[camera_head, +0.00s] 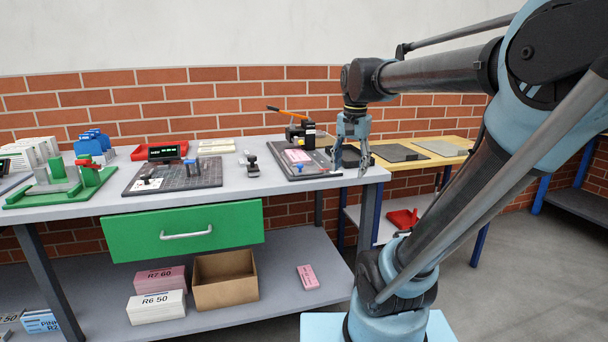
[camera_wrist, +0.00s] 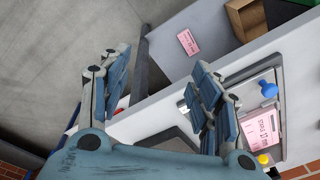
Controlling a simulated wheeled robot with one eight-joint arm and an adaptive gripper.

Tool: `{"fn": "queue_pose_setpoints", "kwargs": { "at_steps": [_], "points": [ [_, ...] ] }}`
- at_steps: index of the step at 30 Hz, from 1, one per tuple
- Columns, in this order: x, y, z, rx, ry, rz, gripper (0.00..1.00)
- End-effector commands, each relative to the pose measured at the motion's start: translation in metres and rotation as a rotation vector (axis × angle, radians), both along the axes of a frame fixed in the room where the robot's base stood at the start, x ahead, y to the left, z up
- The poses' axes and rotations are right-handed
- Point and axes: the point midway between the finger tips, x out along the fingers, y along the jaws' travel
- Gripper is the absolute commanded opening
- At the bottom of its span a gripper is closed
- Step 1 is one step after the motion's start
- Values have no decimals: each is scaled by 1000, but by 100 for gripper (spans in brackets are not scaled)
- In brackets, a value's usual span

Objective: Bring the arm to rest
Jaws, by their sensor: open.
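My gripper (camera_head: 350,160) hangs downward at the right end of the grey workbench (camera_head: 230,188), close to its edge. In the wrist view my gripper (camera_wrist: 162,72) has its two blue-padded fingers spread wide, with nothing between them. The bench edge and the floor show beyond the fingers. A dark tray (camera_head: 293,169) with a pink bundle (camera_head: 298,156) on it lies just left of my gripper. That pink bundle also shows in the wrist view (camera_wrist: 258,130), right of the fingers.
The lower shelf holds an open cardboard box (camera_head: 224,285) and a loose pink bundle (camera_head: 307,277). A green drawer (camera_head: 140,236) is shut.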

Motion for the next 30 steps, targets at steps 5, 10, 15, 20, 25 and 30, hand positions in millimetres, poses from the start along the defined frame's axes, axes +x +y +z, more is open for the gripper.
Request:
{"fn": "queue_pose_setpoints", "kwargs": {
  "at_steps": [5, 10, 15, 20, 25, 30],
  "points": [
    [-46, -23, -57, -23, -28, 158, 57],
    [-85, -39, -113, -51, -54, 313, 57],
    [-118, -50, -164, -80, -75, 448, 57],
    [-135, -55, -193, -98, -85, 526, 57],
    [-140, -55, -202, -105, -88, 552, 57],
    [-139, -55, -201, -105, -88, 553, 57]
  ]
}}
